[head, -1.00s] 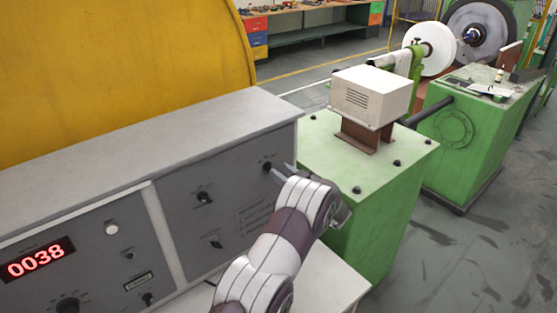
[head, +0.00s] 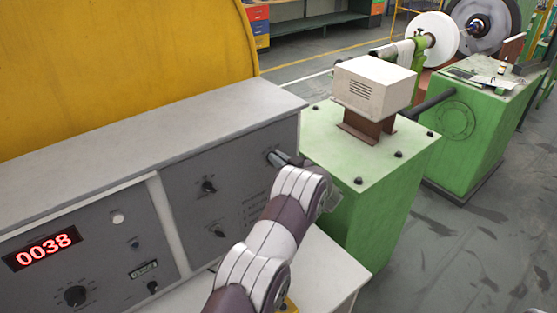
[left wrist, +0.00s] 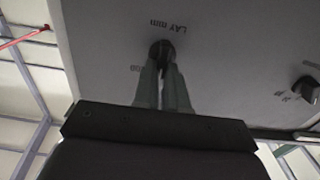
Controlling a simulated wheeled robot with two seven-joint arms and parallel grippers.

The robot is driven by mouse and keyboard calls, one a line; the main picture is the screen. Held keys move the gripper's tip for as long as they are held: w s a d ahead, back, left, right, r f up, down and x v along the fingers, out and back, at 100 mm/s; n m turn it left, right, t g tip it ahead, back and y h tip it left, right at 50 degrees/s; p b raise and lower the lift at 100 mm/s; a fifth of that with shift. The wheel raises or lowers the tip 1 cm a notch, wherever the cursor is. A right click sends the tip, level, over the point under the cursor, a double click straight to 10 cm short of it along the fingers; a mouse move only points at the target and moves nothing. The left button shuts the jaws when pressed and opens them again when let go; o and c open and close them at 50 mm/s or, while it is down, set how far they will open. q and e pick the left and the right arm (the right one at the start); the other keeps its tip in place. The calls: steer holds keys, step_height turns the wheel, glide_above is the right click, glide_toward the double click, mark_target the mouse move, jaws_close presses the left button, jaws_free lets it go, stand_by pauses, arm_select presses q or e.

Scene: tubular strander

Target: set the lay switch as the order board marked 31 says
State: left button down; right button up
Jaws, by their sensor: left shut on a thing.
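The lay switch is a dark round knob (left wrist: 161,47) on the grey panel, under an upside-down "LAY mm" label in the left wrist view. My left gripper (left wrist: 162,70) is shut on this knob, its two fingers pointing straight at the panel. In the head view the left gripper (head: 275,157) reaches the upper right of the grey control panel (head: 257,160), and its fingers cover the knob. Which way the knob points cannot be told. No order board marked 31 shows in these views. My right gripper is not in view.
Other knobs (head: 207,185) (head: 217,232) sit to the left on the panel. A red display (head: 42,248) reads 0038. A green machine base (head: 365,200) with a white box (head: 374,86) stands right of the panel. Grey floor is open at far right.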

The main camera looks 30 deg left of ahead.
arm_select(q)
steer(key=shift+s+a+f+n+b, duration=0.15)
steer(key=shift+n+b, duration=1.3)
steer(key=shift+b, duration=1.05)
steer(key=shift+s+r+n+b, duration=0.15)
steer(key=shift+n+b, duration=1.35)
steer(key=shift+b, duration=1.05)
steer(key=shift+s+a+f+n+b, duration=0.15)
steer(key=shift+n+b, duration=1.3)
steer(key=shift+b, duration=1.05)
steer(key=shift+d, duration=0.1)
steer(key=c, duration=1.2)
jaws_free()
steer(key=shift+s, duration=0.1)
